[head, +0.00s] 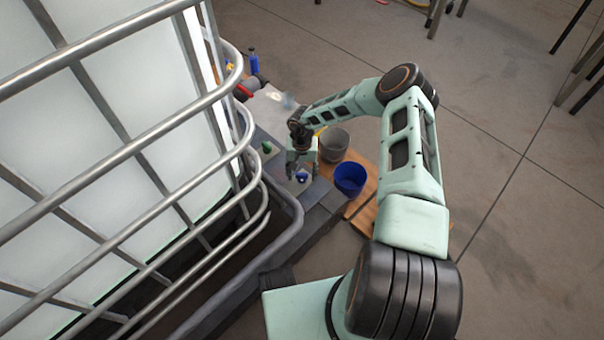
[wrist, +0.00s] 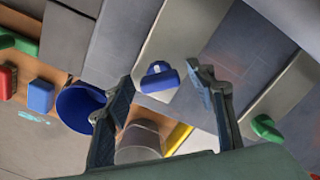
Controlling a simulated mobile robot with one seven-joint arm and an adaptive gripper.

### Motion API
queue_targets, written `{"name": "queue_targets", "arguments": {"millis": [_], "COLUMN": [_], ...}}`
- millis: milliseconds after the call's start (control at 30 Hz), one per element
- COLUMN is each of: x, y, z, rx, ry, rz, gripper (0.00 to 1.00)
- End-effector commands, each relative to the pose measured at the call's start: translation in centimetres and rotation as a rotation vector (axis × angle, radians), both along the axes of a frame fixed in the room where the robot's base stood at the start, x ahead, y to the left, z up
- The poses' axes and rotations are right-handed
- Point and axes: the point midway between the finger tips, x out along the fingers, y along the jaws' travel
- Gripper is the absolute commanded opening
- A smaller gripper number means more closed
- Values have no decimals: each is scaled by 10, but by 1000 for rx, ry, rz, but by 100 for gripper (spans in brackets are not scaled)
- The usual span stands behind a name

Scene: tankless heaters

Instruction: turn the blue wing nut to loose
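The blue wing nut (head: 302,177) sits on a grey plate on the low platform beside the caged tank. In the wrist view the blue wing nut (wrist: 159,78) is whole, with its wings lying roughly crosswise, slightly tilted. My gripper (head: 302,168) points down just above it. In the wrist view my gripper (wrist: 163,80) has its fingers apart, with the nut between the fingertips in the picture. Nothing is held. No contact with the nut shows, and I cannot tell the exact height left between them.
A green wing nut (head: 266,147) is on a plate to the left. A blue bucket (head: 350,178) and a grey bucket (head: 333,145) stand close on the right on a wooden board. The metal cage (head: 150,130) is close on the left. Open floor lies further right.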

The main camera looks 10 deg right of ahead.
Motion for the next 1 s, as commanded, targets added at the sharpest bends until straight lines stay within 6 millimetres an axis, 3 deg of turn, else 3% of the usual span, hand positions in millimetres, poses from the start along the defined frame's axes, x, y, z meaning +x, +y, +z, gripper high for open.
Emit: {"name": "queue_targets", "arguments": {"millis": [267, 733, 1000], "x": [1, 1, 0], "y": [0, -1, 0], "z": [7, 95, 119], "rx": [0, -2, -1], "ry": [-1, -3, 0], "rz": [0, 0, 0], "gripper": [51, 51, 51]}}
